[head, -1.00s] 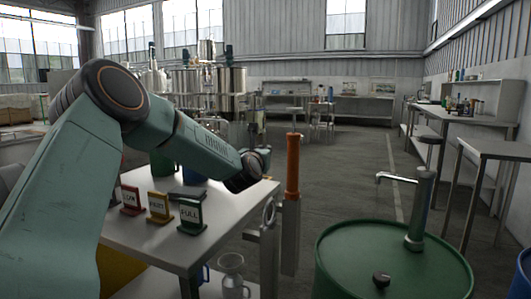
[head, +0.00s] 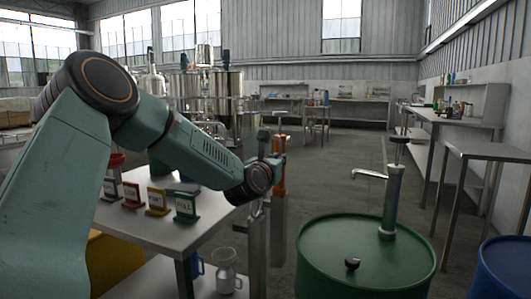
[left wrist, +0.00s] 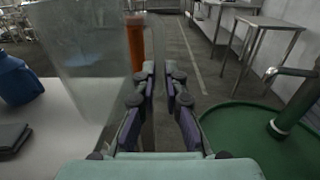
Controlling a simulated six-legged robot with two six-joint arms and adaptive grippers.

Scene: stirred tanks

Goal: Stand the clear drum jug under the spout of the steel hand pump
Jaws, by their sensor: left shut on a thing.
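The clear drum jug (left wrist: 75,70) shows as a large see-through shape on the left of the left wrist view, beside my fingers. I cannot make it out clearly in the head view. My left gripper (head: 271,145) is right of the sign table; in the left wrist view its fingers (left wrist: 160,75) are nearly together, closed on a thin part that I take to be the jug's. The steel hand pump (head: 391,205) stands upright on a green drum (head: 330,240); its spout (head: 370,174) points left, with the gripper farther left. The pump also shows in the left wrist view (left wrist: 287,112). My right gripper is out of view.
A steel table (head: 150,226) with small coloured signs (head: 186,206) is at left. An orange-topped post (head: 279,180) stands beside it. A blue drum (head: 505,265) is at lower right. Open floor lies beyond the green drum.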

